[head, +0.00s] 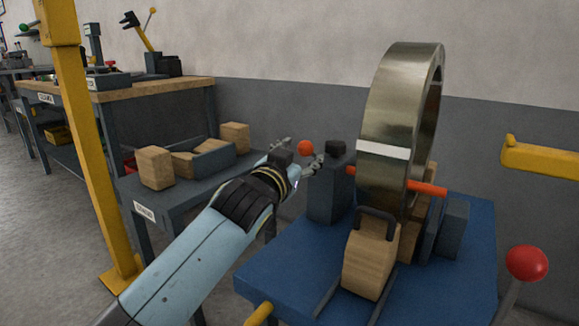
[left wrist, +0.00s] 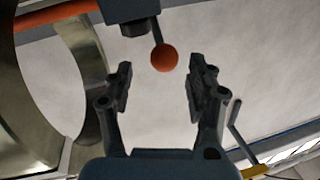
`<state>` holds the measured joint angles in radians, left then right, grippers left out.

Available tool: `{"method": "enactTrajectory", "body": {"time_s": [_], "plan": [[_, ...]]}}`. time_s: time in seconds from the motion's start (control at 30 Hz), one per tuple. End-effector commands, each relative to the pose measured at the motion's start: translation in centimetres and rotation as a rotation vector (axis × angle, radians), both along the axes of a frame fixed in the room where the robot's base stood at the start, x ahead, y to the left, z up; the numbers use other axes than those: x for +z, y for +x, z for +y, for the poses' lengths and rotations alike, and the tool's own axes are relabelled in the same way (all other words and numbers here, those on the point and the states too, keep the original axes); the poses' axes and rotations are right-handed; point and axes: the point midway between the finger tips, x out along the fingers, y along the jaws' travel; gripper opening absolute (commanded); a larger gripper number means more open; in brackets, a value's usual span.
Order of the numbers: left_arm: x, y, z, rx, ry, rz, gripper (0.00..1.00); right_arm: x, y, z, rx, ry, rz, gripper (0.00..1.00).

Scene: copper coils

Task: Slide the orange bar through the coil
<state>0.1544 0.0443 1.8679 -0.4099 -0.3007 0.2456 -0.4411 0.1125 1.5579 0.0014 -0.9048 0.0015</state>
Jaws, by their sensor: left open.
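The metal coil (head: 385,105) stands upright on the blue platform (head: 285,270), with a white band around it. The orange bar (head: 425,188) shows on both sides of the coil's lower part and appears to pass through its opening; the coil hides its middle. In the left wrist view the bar (left wrist: 60,17) crosses the coil at upper left. My left gripper (head: 305,157) is open beside the dark post left of the coil. An orange ball knob (left wrist: 164,58) on a dark rod shows between its fingers, with gaps on both sides. My right gripper is not visible.
Wooden blocks (head: 370,258) brace the coil's base. A red-knobbed lever (head: 527,263) stands front right, and a yellow beam (head: 540,158) juts in at right. A grey side table (head: 130,190) with wooden blocks is at left, behind a yellow post (head: 82,130).

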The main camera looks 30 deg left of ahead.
Motion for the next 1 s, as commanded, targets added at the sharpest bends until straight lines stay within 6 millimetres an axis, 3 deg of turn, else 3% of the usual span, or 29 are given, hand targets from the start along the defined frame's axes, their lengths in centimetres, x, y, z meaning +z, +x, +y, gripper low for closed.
{"method": "enactTrajectory", "body": {"time_s": [0.1,0.33,1.0], "plan": [[-0.1,-2.9,-0.4,0.000,-0.001,0.003,0.56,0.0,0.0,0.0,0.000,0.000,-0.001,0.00],[-0.1,-6.3,-0.8,-0.001,-0.002,0.002,0.56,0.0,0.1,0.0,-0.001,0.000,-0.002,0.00],[-0.4,-7.2,-0.8,0.003,-0.004,0.014,0.56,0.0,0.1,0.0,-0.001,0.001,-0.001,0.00]]}}
